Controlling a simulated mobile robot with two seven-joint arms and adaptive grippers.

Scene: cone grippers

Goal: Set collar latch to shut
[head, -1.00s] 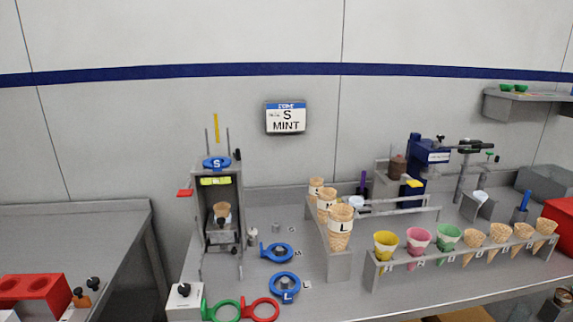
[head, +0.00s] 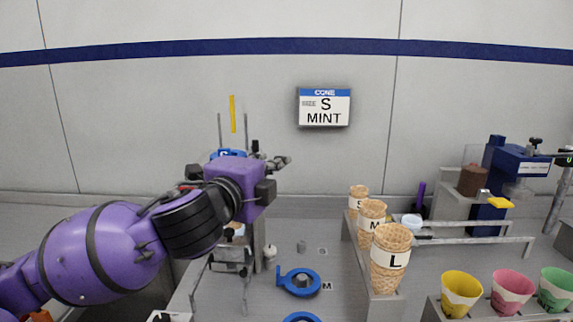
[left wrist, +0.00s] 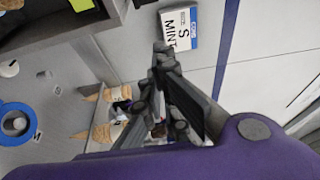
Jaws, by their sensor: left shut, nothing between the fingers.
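The blue collar marked S (head: 228,153) sits on top of the grey press stand (head: 259,235) in the head view. My left arm and wrist cover most of the stand's upper part and some of the collar. I cannot make out the collar latch or its position. My left gripper (head: 284,161) is in front of the stand's upper part, fingers pointing right, just right of the collar. It is shut and empty. In the left wrist view its dark fingers (left wrist: 162,50) come together below the sign. My right gripper is not in view.
Loose blue rings, one marked M (head: 299,281), lie on the counter. Cones marked S, M and L (head: 390,258) stand in a rack to the right. Coloured cups, including a yellow one (head: 461,294), stand further right. A wall sign (head: 324,107) reads S MINT.

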